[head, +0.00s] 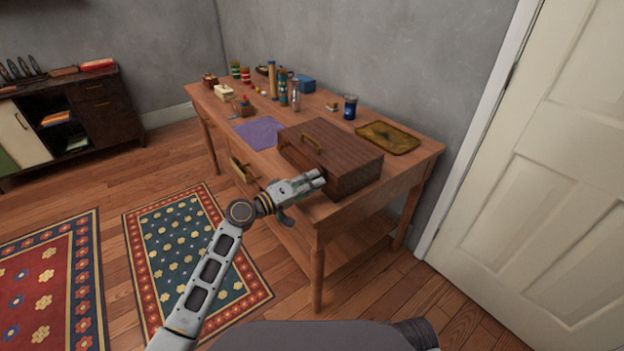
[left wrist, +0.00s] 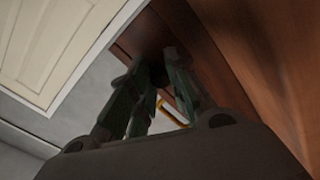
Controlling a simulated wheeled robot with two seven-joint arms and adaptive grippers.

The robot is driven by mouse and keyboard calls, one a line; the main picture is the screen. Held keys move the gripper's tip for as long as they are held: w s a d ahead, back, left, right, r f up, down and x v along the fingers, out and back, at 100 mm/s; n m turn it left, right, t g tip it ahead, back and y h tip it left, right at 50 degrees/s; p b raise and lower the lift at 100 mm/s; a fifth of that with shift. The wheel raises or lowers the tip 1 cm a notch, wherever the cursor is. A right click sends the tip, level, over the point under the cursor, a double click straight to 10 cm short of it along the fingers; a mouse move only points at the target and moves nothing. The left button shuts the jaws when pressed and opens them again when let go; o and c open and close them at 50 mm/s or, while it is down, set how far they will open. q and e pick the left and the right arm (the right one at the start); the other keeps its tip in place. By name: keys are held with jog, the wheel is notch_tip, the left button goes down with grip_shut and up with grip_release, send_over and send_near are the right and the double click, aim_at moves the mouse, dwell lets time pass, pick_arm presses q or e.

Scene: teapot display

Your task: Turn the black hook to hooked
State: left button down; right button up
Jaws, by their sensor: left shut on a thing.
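A yellow curved piece (left wrist: 172,113) shows beyond the fingers. My right gripper is not in view.
The table's left part (head: 215,100) holds several bottles, tins and small boxes. A drawer (head: 243,170) stands open below the tabletop.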

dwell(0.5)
pick_arm(q)
jog(key=c, duration=1.3)
grip_release()
jog(key=shift+s+a, duration=0.1)
jog(key=shift+a, duration=0.1)
jog(key=shift+v, duration=5.85)
jog(key=shift+d+f, duration=0.1)
